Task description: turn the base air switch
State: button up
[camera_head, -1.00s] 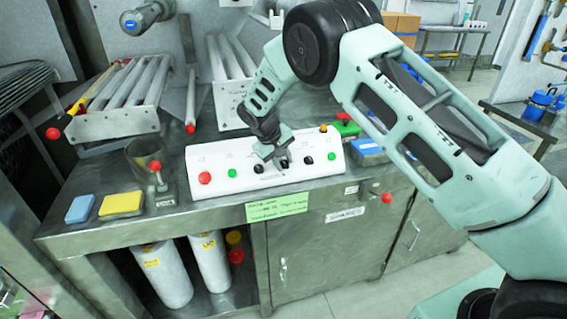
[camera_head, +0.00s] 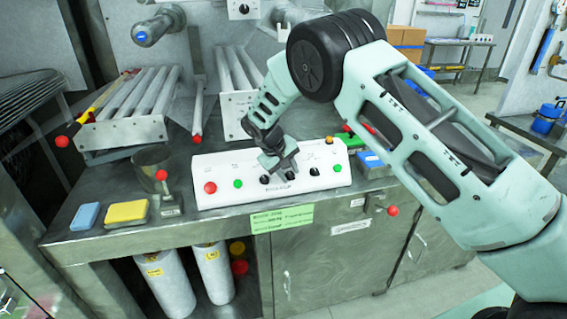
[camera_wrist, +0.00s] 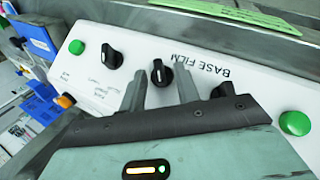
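The white control panel (camera_head: 215,172) lies on the steel bench, with a row of black rotary switches between green buttons. My gripper (camera_head: 287,171) is over the middle switch. Another black switch (camera_wrist: 112,60) is left of the fingers, and a third (camera_wrist: 222,91) is right, partly hidden by my gripper. "BASE FILM" is printed beside the middle switch; smaller labels are unreadable, so I cannot tell which is base air.
A green button (camera_wrist: 295,123) and a second green button (camera_wrist: 76,47) flank the switches. A red button (camera_head: 210,188) is at the panel's left end. A metal cup (camera_head: 150,172), a yellow block (camera_head: 126,211) and a blue block (camera_head: 85,216) stand left. Rollers (camera_head: 128,95) are behind.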

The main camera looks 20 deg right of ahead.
jog(key=b+v, duration=0.3)
jog(key=v, duration=1.4)
jog(key=shift+s+r, duration=0.1)
jog(key=s+a+n+y, duration=0.1)
jog(key=s+a+y, duration=0.1)
jog(key=s, duration=0.5)
jog(key=s+a+n+y, duration=0.1)
jog(key=s+a, duration=0.2)
jog(key=s, duration=0.4)
jog(key=s+d+f+n+y, duration=0.1)
jog(key=s, duration=1.3)
jog(key=s+d+f+n+g+y, duration=0.1)
jog(key=s, duration=1.3)
jog(key=shift+d+f+n, duration=0.25)
jog(key=shift+f+n, duration=0.05)
jog(key=shift+f, duration=0.1)
